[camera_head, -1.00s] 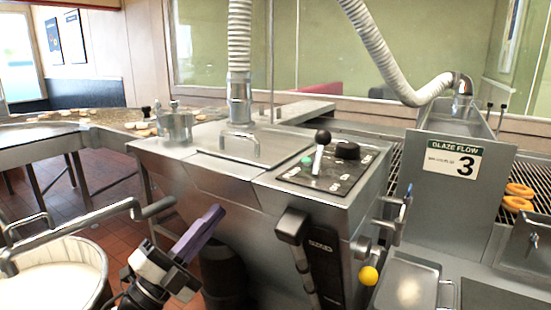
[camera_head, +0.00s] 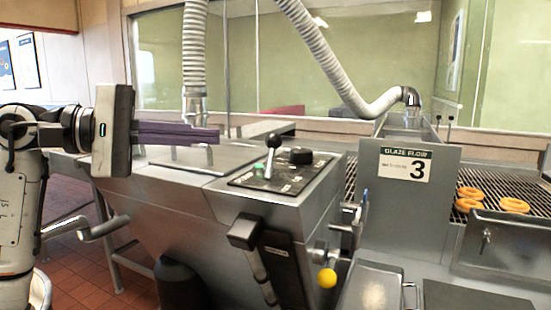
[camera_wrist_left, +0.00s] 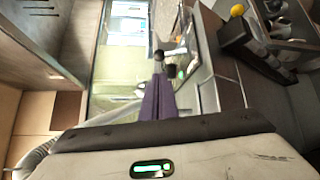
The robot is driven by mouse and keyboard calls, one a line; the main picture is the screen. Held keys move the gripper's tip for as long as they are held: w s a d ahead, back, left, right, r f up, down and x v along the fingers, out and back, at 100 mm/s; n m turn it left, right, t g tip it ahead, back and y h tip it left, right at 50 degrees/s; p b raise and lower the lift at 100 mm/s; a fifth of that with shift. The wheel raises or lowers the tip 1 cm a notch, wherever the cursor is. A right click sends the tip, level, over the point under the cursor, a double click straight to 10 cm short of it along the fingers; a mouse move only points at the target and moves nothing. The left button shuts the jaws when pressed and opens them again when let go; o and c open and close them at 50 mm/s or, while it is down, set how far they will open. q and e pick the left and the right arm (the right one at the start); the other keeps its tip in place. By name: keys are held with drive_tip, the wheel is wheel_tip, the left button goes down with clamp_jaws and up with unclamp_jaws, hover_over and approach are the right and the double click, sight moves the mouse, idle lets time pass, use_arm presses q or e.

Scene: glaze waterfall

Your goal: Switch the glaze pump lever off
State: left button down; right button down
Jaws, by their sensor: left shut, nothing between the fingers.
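The glaze pump lever (camera_head: 270,154) is a short metal stick with a dark ball knob. It stands on the black control panel (camera_head: 248,184) on top of the steel glaze machine, beside a green button (camera_head: 259,167) and a black knob (camera_head: 295,156). My left gripper (camera_head: 217,135) comes in from the left with its purple fingers shut and empty. It is above the machine top, left of the lever and apart from it in the head view. The left wrist view shows the purple fingers (camera_wrist_left: 157,100) pointing toward the panel and the lever's dark knob (camera_wrist_left: 159,55). My right gripper is not in view.
A white hose (camera_head: 195,50) rises from the machine top at the back. A lid handle (camera_head: 192,152) lies below my left fingers. A yellow ball knob (camera_head: 327,278) sticks out at the front. A glaze flow sign (camera_head: 405,164) and doughnuts (camera_head: 468,192) are at right.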

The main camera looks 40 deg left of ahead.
sight(271, 157)
use_arm(q)
drive_tip(key=shift+a+y, duration=0.3)
drive_tip(key=shift+y, duration=0.1)
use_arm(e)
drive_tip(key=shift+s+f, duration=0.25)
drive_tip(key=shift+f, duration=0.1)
